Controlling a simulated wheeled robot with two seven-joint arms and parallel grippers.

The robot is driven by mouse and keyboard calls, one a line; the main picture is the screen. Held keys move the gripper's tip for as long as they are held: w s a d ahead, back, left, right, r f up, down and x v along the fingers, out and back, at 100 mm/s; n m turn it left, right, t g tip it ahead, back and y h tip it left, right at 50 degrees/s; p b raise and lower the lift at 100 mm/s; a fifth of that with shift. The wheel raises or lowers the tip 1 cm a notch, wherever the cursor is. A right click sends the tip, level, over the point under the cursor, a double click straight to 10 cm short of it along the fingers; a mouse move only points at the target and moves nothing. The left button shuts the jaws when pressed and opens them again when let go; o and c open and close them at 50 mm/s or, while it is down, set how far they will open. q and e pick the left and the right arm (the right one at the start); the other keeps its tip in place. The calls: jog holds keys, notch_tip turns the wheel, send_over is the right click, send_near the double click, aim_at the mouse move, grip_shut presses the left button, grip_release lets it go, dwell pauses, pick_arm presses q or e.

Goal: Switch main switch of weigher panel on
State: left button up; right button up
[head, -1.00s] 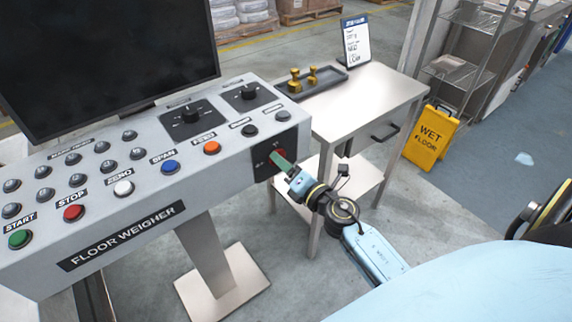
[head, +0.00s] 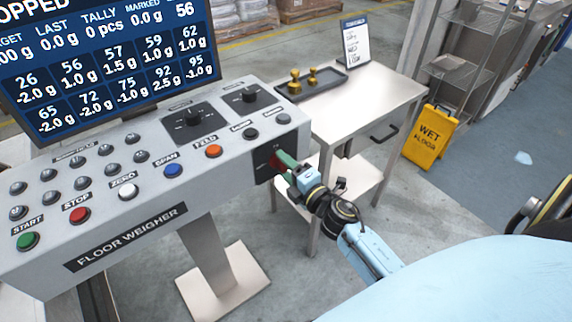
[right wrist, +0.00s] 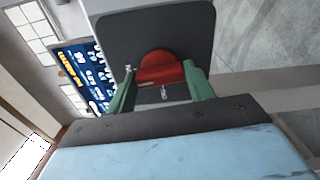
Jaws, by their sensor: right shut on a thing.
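The weigher panel (head: 120,225) is a grey console labelled FLOOR WEIGHER at the left of the head view. Its main switch is a red knob on a dark plate (head: 264,165) at the right end of the front face. The red knob (right wrist: 160,68) shows large in the right wrist view, on the dark plate. My right gripper (head: 281,161) is at the knob, its green fingers on either side of it and shut on it. The screen (head: 110,62) above the panel is lit with numbers. My left gripper is not in view.
A steel side table (head: 372,100) stands right of the panel, with a dark tray (head: 325,86) of brass weights and a small sign (head: 355,45). A yellow wet floor sign (head: 430,135) stands further right. A wire shelf (head: 470,60) is behind it.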

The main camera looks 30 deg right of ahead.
jog(key=shift+m, duration=0.5)
jog(key=o, duration=1)
jog(key=shift+s, duration=0.1)
jog(key=s, duration=0.8)
jog(key=s+d, duration=0.1)
jog(key=s, duration=0.4)
jog(key=shift+s, duration=0.1)
